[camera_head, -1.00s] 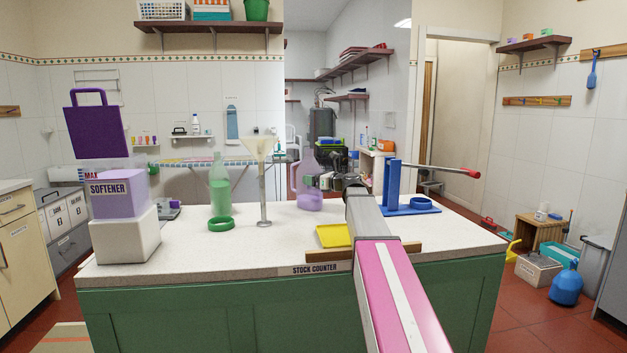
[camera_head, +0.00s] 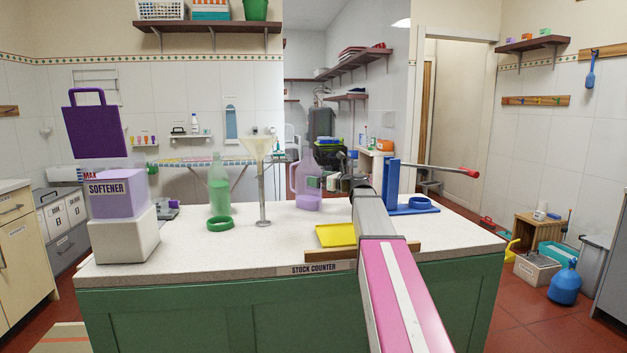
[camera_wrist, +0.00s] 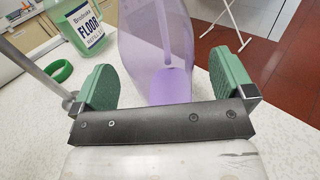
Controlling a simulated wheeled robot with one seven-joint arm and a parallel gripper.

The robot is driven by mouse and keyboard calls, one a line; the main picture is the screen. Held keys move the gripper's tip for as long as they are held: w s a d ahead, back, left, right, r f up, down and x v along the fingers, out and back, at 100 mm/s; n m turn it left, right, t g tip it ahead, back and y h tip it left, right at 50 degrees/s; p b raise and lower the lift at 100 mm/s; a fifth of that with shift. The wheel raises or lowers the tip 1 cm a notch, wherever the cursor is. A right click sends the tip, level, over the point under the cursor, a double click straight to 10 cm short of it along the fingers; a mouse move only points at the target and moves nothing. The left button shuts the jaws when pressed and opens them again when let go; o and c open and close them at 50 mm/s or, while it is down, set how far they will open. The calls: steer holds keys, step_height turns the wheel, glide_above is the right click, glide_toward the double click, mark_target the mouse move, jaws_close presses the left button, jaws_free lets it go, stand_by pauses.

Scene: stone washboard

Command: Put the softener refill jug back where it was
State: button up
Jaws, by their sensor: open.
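The softener refill jug (camera_head: 306,188) is a see-through purple jug with a side handle and some purple liquid low inside. It stands upright on the stock counter (camera_head: 190,255), beyond the yellow tray. My gripper (camera_head: 327,182) is open close beside the jug in the head view. In the wrist view the jug (camera_wrist: 150,40) stands ahead of and partly between the two green-padded fingers of my gripper (camera_wrist: 168,82). The fingers are spread apart, and I see no grip on the jug. Its top is cut off in the wrist view.
A clear funnel on a stand (camera_head: 262,180), a green bottle (camera_head: 218,185) and a green ring (camera_head: 220,224) are left of the jug. A softener box (camera_head: 118,195) sits on a white block at far left. A blue lever stand (camera_head: 393,185) is at right, a yellow tray (camera_head: 336,235) in front.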

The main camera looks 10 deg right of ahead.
steer(key=v, duration=0.8)
steer(key=shift+s+d, duration=0.25)
